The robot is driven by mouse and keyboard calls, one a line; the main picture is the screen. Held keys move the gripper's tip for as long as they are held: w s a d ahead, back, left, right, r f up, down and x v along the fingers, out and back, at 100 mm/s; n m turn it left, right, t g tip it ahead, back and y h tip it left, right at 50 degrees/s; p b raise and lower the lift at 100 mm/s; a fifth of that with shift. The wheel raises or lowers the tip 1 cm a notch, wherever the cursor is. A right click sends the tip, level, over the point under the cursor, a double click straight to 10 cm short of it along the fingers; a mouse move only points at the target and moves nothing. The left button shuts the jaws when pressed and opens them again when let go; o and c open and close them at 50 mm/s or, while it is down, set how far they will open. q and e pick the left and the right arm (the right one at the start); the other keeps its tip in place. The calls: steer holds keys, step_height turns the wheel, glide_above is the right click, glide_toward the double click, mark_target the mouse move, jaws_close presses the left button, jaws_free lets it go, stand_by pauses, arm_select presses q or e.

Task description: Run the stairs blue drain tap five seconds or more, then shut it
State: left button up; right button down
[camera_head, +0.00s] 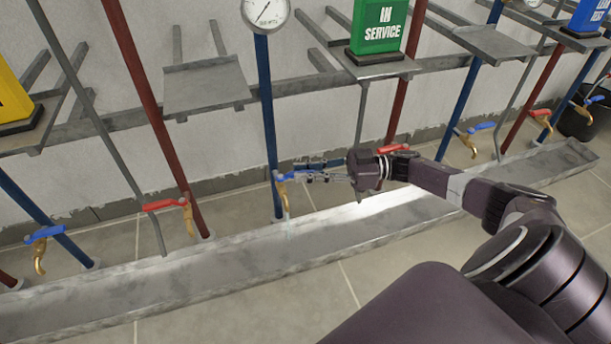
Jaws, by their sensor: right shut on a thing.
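The blue-handled drain tap (284,188) sits low on a blue pipe (266,110) in the middle of the picture, with a brass spout pointing down. My right gripper (300,176) reaches it from the right and is shut on its blue handle. The gripper's fingers partly cover the handle, so its exact angle is hard to tell. A faint pale streak, which looks like water, drops from the spout towards the metal trough (210,262) below. My left gripper is not in view.
Other taps stand along the wall: a red one (165,204) to the left, a blue one (44,233) at far left, and a red one (392,148) behind my right arm. A gauge (265,12) tops the blue pipe. A green "IN SERVICE" sign (378,27) stands on a shelf.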

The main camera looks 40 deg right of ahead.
steer(key=shift+w, duration=0.15)
steer(key=c, duration=1.8)
jaws_free()
steer(key=shift+c, duration=0.2)
steer(key=v, duration=1.2)
